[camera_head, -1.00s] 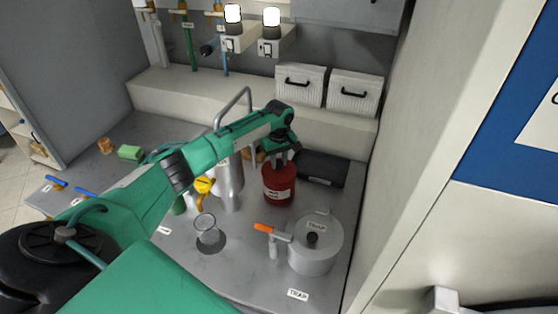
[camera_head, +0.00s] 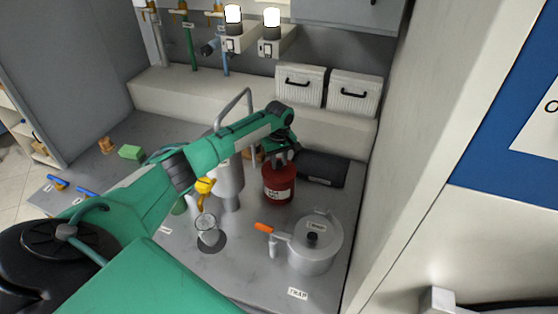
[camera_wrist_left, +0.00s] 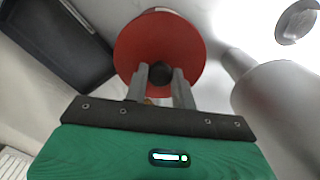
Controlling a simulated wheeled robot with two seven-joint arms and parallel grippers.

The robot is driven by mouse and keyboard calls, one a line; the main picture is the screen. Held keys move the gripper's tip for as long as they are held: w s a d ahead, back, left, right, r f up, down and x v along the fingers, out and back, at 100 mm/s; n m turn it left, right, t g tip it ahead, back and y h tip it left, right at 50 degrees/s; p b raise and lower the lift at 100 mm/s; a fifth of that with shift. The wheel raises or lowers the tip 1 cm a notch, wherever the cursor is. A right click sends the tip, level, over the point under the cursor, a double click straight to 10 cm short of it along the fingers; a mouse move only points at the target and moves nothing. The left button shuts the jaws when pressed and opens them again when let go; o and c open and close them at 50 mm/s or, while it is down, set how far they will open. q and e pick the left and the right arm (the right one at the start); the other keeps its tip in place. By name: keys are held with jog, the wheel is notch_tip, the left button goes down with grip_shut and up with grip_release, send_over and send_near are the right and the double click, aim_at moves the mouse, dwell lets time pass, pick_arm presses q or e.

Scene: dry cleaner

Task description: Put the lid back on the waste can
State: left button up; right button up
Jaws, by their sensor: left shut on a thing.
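The red waste can (camera_head: 278,185) with a white label stands on the grey counter, below my left gripper. My left gripper (camera_head: 281,157) is at the top of the can, coming from above. In the left wrist view, my left gripper's fingers (camera_wrist_left: 160,86) are shut on the dark knob (camera_wrist_left: 160,72) of a round red lid (camera_wrist_left: 135,45). The lid looks centred over the can and at its top. I cannot tell whether a small gap is left between them. My right gripper is not in view.
A grey metal pot (camera_head: 315,250) with an orange-tipped handle stands to the right front. A tall metal cylinder (camera_head: 229,180) stands left of the can, and a black tray (camera_head: 321,169) lies behind it.

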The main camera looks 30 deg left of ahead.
pick_arm(q)
jog(key=shift+f+p, duration=0.2)
jog(key=shift+p, duration=0.2)
dwell(0.3)
jog(key=shift+p, duration=0.5)
dwell(0.6)
jog(key=o, duration=1.5)
jog(key=shift+o, duration=0.2)
jog(key=shift+r, duration=0.1)
notch_tip(320, 180, up, 7)
jog(key=p, duration=0.7)
jog(key=shift+p, duration=0.4)
